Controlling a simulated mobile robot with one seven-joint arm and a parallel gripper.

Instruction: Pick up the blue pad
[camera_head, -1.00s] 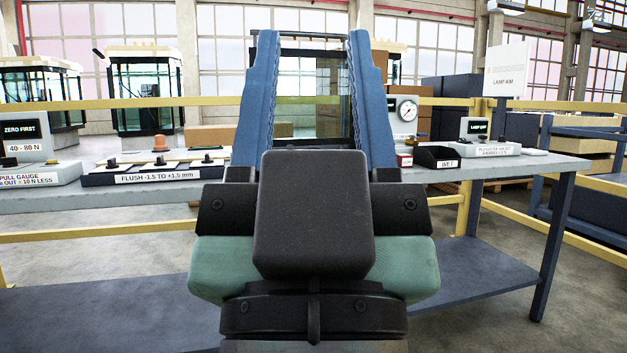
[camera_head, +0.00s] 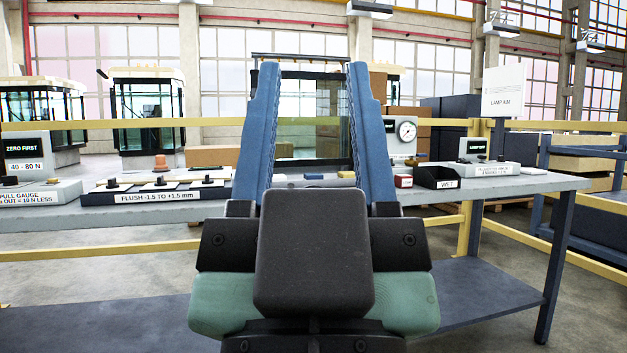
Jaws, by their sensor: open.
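My gripper (camera_head: 312,68) is in the middle of the view, its two blue fingers pointing up and away, wide apart and empty. Between the fingers, beyond the dark palm, small items lie on the grey bench (camera_head: 545,183). One is a small blue piece (camera_head: 313,176), which looks like the blue pad. A pale piece lies to its left and a yellowish one (camera_head: 346,175) to its right. They are small and partly hidden by my gripper.
Left on the bench are a flush gauge board (camera_head: 155,192) and a pull gauge display (camera_head: 27,150). A yellow rail runs behind.

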